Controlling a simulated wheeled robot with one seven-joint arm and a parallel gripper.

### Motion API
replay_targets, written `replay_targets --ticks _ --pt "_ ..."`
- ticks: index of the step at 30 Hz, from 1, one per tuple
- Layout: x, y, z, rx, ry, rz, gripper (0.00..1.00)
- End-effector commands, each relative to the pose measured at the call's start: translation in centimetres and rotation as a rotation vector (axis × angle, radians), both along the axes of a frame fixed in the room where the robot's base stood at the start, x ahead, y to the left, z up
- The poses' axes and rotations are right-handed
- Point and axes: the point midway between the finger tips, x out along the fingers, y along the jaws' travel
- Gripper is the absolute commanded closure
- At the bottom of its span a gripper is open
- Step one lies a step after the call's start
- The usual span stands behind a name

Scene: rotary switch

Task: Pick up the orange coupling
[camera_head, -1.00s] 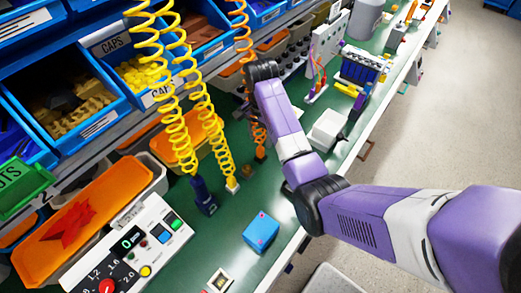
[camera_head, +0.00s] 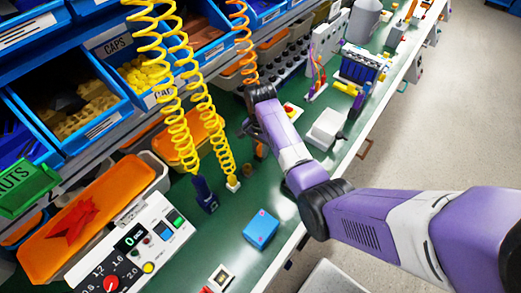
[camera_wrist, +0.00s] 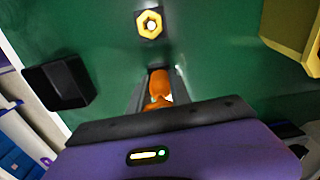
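The orange coupling hangs on an orange coiled hose (camera_head: 243,45). In the head view, its lower end is hidden behind my gripper (camera_head: 250,132) and the end of my arm. In the wrist view, an orange piece (camera_wrist: 159,86), the coupling or the hose's lower end, lies between the two dark fingers of my gripper (camera_wrist: 160,74). The fingers flank it closely on both sides. I cannot tell whether they press on it or whether there is a small gap.
A brass hex fitting on a dark square base (camera_wrist: 149,24) stands just ahead. A dark box (camera_wrist: 57,84) is at left. Yellow coiled hoses (camera_head: 205,120) hang beside my arm. A blue box (camera_head: 261,229) and a switch panel (camera_head: 130,247) are on the green bench.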

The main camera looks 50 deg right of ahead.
Motion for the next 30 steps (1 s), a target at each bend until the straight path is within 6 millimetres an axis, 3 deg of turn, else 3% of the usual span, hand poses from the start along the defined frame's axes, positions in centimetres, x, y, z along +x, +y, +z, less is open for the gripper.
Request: replay_targets --ticks 3,17,23,30 --pt "0.0 0.0 0.0 0.0 0.0 0.0 1.0" --pt "0.1 -0.1 0.8 -0.001 -0.002 0.0 1.0" --pt "0.1 -0.1 3.4 -0.003 -0.005 0.0 1.0" --pt "0.2 0.0 9.0 -0.002 -0.006 0.001 1.0"
